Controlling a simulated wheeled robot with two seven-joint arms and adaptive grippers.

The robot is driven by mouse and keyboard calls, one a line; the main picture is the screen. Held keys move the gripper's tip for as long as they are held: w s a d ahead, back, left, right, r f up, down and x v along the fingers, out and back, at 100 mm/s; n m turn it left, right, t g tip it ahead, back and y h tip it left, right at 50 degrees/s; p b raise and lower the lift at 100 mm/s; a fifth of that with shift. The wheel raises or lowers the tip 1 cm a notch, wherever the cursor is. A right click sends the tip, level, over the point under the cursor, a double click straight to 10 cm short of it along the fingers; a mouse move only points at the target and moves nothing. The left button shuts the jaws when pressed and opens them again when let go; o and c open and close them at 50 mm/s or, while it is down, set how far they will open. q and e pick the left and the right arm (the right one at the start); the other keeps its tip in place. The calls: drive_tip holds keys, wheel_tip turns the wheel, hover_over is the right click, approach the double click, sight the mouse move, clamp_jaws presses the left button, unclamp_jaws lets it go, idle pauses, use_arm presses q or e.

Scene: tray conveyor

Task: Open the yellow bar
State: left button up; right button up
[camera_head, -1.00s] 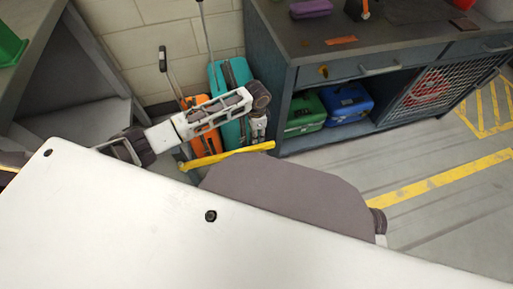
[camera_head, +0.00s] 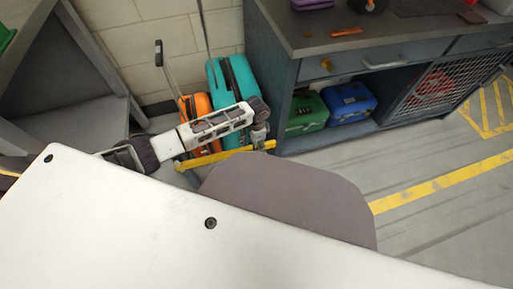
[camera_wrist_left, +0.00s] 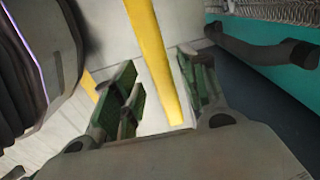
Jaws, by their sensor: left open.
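The yellow bar (camera_head: 215,159) runs slanting in front of the suitcases in the head view, its right end near the workbench leg. My left gripper (camera_head: 260,142) points down at the bar's right end. In the left wrist view the yellow bar (camera_wrist_left: 155,60) runs lengthwise between the green-padded fingers of my left gripper (camera_wrist_left: 158,88). The fingers are apart, with a gap on each side of the bar, and do not clamp it. How deep the bar sits between them is hard to tell. My right gripper is not in view.
An orange suitcase (camera_head: 190,108) and a teal suitcase (camera_head: 240,75) stand behind the bar by the wall. A workbench (camera_head: 287,75) with green (camera_head: 305,110) and blue (camera_head: 350,102) cases on its shelf stands to the right. Open floor (camera_head: 440,215) lies at lower right.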

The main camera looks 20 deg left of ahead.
use_arm(q)
drive_tip(key=shift+f+b, duration=0.6)
drive_tip(key=shift+f, duration=0.85)
clamp_jaws()
